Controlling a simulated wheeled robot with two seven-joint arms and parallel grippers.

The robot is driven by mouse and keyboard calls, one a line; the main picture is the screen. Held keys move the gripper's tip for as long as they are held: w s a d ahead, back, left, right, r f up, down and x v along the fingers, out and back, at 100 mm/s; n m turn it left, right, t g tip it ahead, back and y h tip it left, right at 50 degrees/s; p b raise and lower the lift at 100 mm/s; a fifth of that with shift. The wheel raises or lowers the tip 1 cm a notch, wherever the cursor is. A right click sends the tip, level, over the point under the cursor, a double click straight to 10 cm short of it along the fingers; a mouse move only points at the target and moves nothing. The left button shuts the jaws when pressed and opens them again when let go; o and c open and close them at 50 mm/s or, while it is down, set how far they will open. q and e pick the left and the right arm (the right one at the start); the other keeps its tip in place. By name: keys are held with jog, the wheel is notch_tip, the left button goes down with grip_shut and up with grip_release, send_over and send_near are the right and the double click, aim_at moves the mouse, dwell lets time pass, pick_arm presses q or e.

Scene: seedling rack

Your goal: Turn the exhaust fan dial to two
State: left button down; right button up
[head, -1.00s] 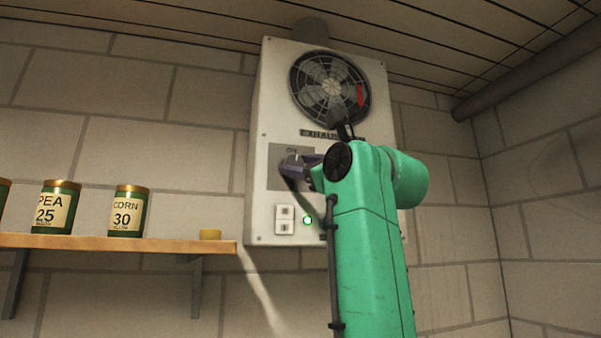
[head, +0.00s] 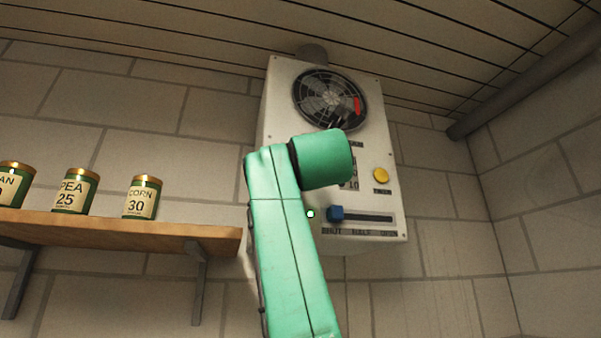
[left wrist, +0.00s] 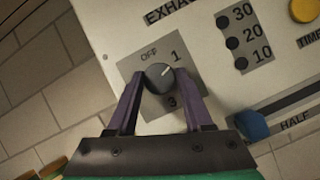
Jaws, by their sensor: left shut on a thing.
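The exhaust fan dial (left wrist: 158,80) is a dark round knob on a grey plate (left wrist: 133,68) on the white fan box. In the left wrist view its white mark points up and right, toward the 1. OFF, 1 and 3 show around it; no 2 is visible, and a finger covers part of the plate's right side. My left gripper (left wrist: 160,76) has its two purple fingers on either side of the dial, shut on it. In the head view my green arm hides the dial and the gripper. My right gripper is not in view.
The fan box (head: 283,95) carries a round fan (head: 328,98), a yellow button (head: 381,175) and a blue slider (head: 337,214) right of the dial. Buttons marked 30, 20 and 10 (left wrist: 233,43) are close by. A shelf (head: 130,229) with cans stands left.

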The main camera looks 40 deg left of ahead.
pick_arm(q)
jog(key=shift+s+a+r+m+t+h+p, duration=0.1)
jog(key=shift+m+t+h+p, duration=0.15)
jog(key=shift+m+h, duration=1.5)
jog(key=shift+s+r+m+t+h+p, duration=0.1)
jog(key=shift+m+t+h, duration=0.35)
jog(key=shift+m, duration=2.45)
jog(key=shift+s+a+r+m+t+h+p, duration=0.1)
jog(key=shift+m+t+h+p, duration=0.1)
jog(key=shift+m+h, duration=1.6)
jog(key=shift+m+y, duration=0.4)
jog(key=shift+m, duration=0.35)
jog(key=shift+f, duration=0.1)
jog(key=shift+c, duration=1.5)
grip_release()
jog(key=shift+w, duration=0.1)
jog(key=shift+d+f, duration=0.1)
jog(key=shift+d, duration=0.05)
